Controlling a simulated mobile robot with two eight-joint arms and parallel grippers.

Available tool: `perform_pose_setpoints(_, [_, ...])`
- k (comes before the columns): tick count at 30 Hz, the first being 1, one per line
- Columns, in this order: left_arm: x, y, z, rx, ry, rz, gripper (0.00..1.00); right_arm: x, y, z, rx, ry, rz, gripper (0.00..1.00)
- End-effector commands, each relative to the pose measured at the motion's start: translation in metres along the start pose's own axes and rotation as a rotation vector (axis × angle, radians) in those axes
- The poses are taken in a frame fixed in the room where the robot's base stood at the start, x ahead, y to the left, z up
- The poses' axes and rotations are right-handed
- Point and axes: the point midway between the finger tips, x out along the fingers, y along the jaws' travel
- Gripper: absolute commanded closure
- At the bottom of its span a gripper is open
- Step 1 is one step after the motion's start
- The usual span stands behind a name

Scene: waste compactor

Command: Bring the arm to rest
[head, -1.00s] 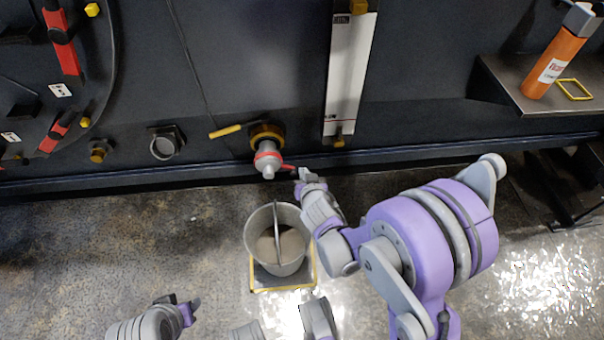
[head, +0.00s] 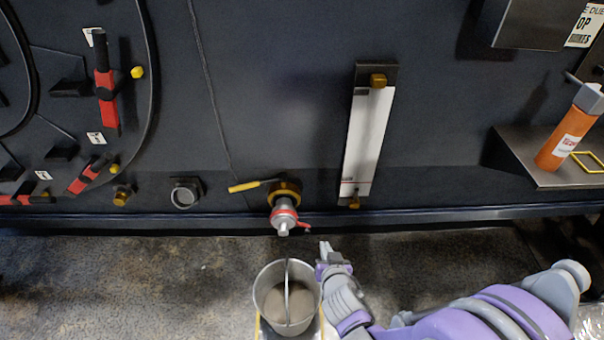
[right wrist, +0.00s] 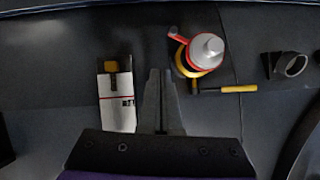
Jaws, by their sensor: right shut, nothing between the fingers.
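My right gripper (head: 324,250) is shut and empty. In the head view it is just above and to the right of the metal bucket (head: 262,297), below the red-banded valve (head: 283,218) on the dark wall. In the right wrist view the shut fingers (right wrist: 158,78) point at the wall, between the white gauge strip (right wrist: 116,100) and the valve with its red handle (right wrist: 207,48). The fingers look apart from both. My left gripper does not show in the head view.
The bucket stands on a yellow-edged plate on the floor. An orange bottle (head: 566,137) stands on a shelf (head: 547,180) at the right. Red handles (head: 107,98) are on the wall at the left. The floor left of the bucket (head: 120,285) is clear.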

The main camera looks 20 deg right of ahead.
Motion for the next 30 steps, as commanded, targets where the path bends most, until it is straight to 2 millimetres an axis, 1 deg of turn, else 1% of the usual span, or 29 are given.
perform_pose_setpoints(6, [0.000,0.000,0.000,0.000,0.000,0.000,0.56,-0.004,0.003,-0.001,-0.008,-0.014,0.010,1.00])
perform_pose_setpoints(8, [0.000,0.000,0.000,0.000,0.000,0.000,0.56,-0.009,0.006,-0.002,-0.017,-0.037,0.024,1.00])
perform_pose_setpoints(11, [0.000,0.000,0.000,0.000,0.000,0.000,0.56,-0.025,0.016,-0.004,-0.044,-0.103,0.058,1.00])
perform_pose_setpoints(14, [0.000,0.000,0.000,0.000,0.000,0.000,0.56,-0.049,0.025,-0.001,-0.084,-0.200,0.085,1.00])
perform_pose_setpoints(19, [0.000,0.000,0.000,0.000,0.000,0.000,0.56,-0.098,0.036,0.013,-0.154,-0.377,0.088,1.00])
perform_pose_setpoints(24, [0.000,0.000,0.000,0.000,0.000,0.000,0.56,-0.141,0.038,0.030,-0.213,-0.520,0.048,1.00])
perform_pose_setpoints(30, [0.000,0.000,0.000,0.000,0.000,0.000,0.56,-0.185,0.036,0.049,-0.266,-0.645,-0.021,1.00])
